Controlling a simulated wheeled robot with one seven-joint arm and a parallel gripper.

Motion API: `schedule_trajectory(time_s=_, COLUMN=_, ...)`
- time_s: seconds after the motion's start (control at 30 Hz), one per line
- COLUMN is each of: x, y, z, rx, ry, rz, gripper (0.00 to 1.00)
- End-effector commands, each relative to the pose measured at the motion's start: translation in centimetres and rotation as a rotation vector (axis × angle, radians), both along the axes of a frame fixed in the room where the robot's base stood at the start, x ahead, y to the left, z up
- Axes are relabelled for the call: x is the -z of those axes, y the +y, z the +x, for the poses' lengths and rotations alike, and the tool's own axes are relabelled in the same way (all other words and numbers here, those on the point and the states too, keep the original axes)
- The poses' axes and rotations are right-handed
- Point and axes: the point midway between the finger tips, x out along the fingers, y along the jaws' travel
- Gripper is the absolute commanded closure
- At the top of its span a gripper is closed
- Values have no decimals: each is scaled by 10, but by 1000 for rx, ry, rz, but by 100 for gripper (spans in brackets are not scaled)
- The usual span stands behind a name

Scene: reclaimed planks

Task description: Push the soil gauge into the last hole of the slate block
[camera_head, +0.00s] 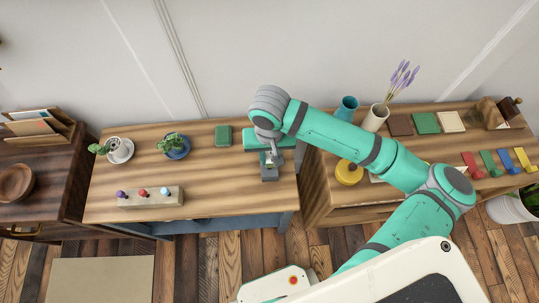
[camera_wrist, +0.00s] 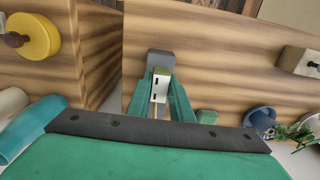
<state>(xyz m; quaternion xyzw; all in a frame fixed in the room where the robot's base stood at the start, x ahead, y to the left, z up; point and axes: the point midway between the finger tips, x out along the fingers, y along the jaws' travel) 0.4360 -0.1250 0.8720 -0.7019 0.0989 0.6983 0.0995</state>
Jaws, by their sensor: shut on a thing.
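A green box (camera_head: 223,135) and two potted plants (camera_head: 119,150) (camera_head: 174,146) stand along the table's back. The tabletop between my gripper and the slate block is clear. A yellow round object (camera_head: 349,172) and vases (camera_head: 375,117) stand on the right table.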

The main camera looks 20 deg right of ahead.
Motion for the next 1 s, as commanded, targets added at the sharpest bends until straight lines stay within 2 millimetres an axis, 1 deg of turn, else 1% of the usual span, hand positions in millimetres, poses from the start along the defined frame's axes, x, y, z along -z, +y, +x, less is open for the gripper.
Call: schedule_trajectory(time_s=1.0, x=21, y=0, z=0, rx=0, ry=1, rz=0, gripper=100)
